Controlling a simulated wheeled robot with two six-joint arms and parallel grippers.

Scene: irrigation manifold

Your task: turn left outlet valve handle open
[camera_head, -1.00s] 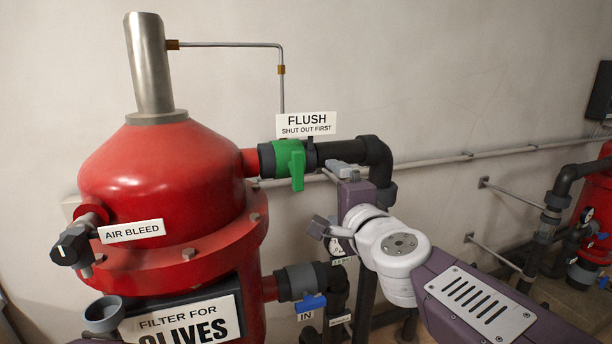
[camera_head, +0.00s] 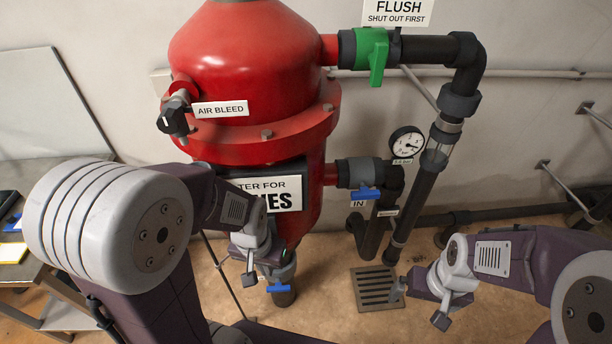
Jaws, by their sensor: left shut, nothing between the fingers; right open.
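A blue lever handle (camera_head: 282,287) shows on a dark grey valve low under the red filter tank (camera_head: 250,60), partly behind my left gripper. No outlet label is readable, so I cannot tell for sure if this is the left outlet valve. My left gripper (camera_head: 251,277) is shut and empty, just left of and in front of that handle; contact cannot be told. My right gripper (camera_head: 420,305) is open and empty, over the floor at lower right.
A blue handle (camera_head: 365,193) sits on the valve marked IN. A green handle (camera_head: 377,60) hangs on the flush valve. An air bleed knob (camera_head: 174,117), a gauge (camera_head: 406,143) and black piping (camera_head: 411,208) are near. A floor drain grate (camera_head: 375,289) lies below.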

